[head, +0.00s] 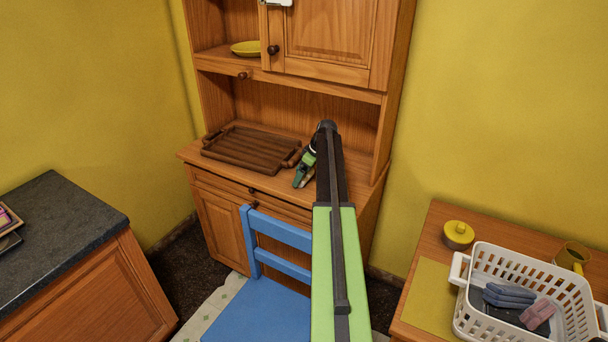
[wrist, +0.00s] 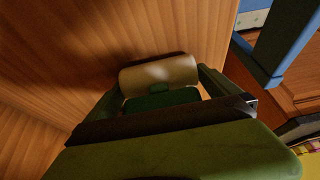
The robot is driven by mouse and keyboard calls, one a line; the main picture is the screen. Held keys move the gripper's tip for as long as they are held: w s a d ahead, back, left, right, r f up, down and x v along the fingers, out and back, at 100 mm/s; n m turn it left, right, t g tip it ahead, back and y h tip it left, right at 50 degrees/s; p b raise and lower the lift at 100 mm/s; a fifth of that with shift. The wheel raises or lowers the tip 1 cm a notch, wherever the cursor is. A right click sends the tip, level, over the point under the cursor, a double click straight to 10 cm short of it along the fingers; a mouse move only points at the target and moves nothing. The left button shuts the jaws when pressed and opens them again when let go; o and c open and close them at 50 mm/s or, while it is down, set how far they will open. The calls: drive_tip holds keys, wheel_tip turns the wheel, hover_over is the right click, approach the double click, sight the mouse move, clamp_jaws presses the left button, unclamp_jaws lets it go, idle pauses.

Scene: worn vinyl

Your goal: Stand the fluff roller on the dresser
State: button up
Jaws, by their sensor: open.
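The dresser (head: 220,222) is a wooden hutch with a worktop under an open shelf. My gripper (head: 303,172) is low over the front of its worktop, right of a tray. In the wrist view my gripper (wrist: 161,84) is open, one finger on each side of the fluff roller. The fluff roller (wrist: 158,73) shows a cream roll and a dark green part nearer the wrist. It is against or close to a wood surface with a shadow beside it. In the head view my gripper and the roller are hard to tell apart. Whether the fingers touch it is unclear.
A brown slatted tray (head: 245,152) fills the worktop's left part. A yellow dish (head: 246,48) is on the shelf above. A blue chair (head: 270,240) stands in front. A white basket (head: 480,315) sits on a table at right; a dark counter (head: 60,225) is at left.

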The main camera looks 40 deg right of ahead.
drive_tip(key=p+v, duration=0.7)
drive_tip(key=v, duration=0.1)
idle(1.3)
drive_tip(key=p+v, duration=1.6)
drive_tip(key=v, duration=0.1)
drive_tip(key=shift+s, duration=0.2)
drive_tip(key=shift+d+r, duration=0.1)
